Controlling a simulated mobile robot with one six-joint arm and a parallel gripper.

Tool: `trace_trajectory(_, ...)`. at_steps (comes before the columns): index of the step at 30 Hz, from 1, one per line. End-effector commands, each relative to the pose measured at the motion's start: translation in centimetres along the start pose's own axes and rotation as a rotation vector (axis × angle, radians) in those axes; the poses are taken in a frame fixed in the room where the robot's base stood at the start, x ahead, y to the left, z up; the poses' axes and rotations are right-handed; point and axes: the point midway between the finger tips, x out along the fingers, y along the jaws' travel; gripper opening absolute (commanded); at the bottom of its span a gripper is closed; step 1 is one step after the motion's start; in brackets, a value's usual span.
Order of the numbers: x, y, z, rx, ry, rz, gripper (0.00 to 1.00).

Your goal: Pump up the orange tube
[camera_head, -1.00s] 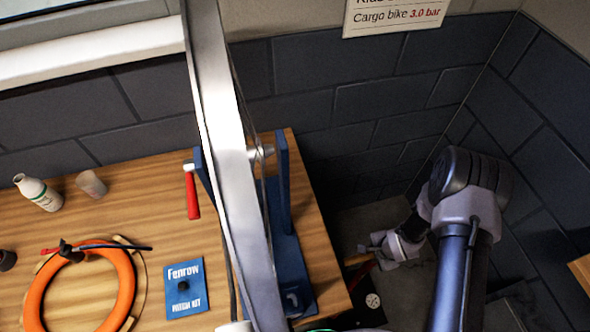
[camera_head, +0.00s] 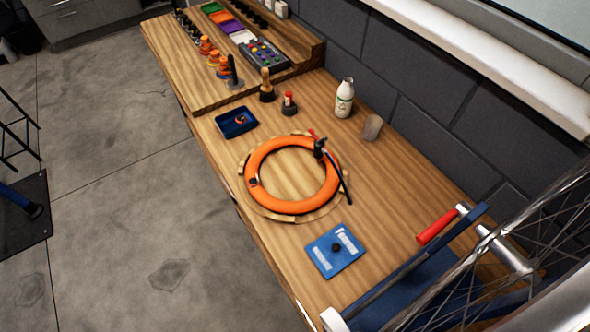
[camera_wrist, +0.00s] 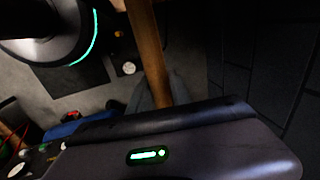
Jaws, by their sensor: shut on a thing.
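The orange tube (camera_head: 258,163) lies as a ring on a round wooden jig (camera_head: 243,178) on the bench. A black fitting (camera_head: 320,148) sits on the tube's upper right side, with a short black hose or lever (camera_head: 343,187) running down from it. I cannot tell how it joins the valve. My gripper shows only in the wrist view (camera_wrist: 160,95), shut on a long brown wooden handle (camera_wrist: 146,40). A white round gauge (camera_wrist: 129,68) is on the floor area beyond it. The pump's body is mostly hidden.
A blue patch kit (camera_head: 335,251), a white bottle (camera_head: 344,98), a cup (camera_head: 372,127) and a blue tray (camera_head: 236,122) stand around the tube. A blue wheel stand with a red-handled lever (camera_head: 437,226) fills the lower right. Open floor (camera_head: 120,220) lies left of the bench.

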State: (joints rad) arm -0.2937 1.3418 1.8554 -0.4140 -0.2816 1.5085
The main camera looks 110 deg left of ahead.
Motion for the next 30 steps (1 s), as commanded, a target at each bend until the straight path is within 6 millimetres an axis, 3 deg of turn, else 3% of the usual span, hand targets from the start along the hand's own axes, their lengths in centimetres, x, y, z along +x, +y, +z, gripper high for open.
trace_trajectory(3, -3.4, -0.7, 0.0, 0.001, 0.001, 0.0, 0.0)
trace_trajectory(30, -23.0, -4.6, 0.0, 0.0, 0.001, -0.001, 0.0)
